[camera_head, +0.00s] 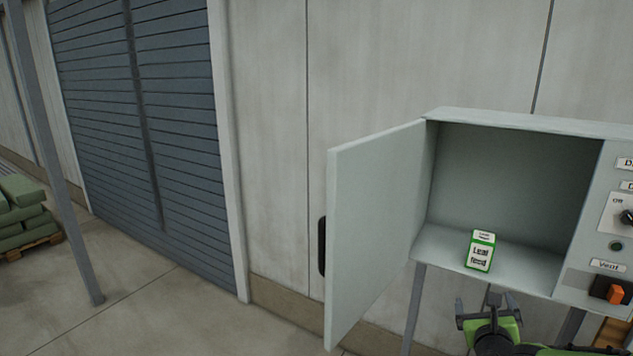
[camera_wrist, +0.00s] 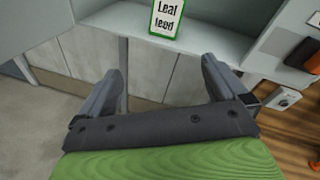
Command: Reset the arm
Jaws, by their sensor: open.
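My gripper (camera_head: 486,307) is open and empty at the bottom right of the head view, in front of and below the cabinet's floor. In the wrist view its two fingers (camera_wrist: 163,88) stand wide apart with nothing between them. The arm behind it runs off toward the lower right of the head view.
A cabinet (camera_head: 515,120) stands with its door (camera_head: 372,230) swung open to the left. A green and white "Leaf feed" box (camera_head: 480,252) stands upright inside; it also shows in the wrist view (camera_wrist: 167,20). A switch panel (camera_head: 618,215) is on the right. Open floor lies left.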

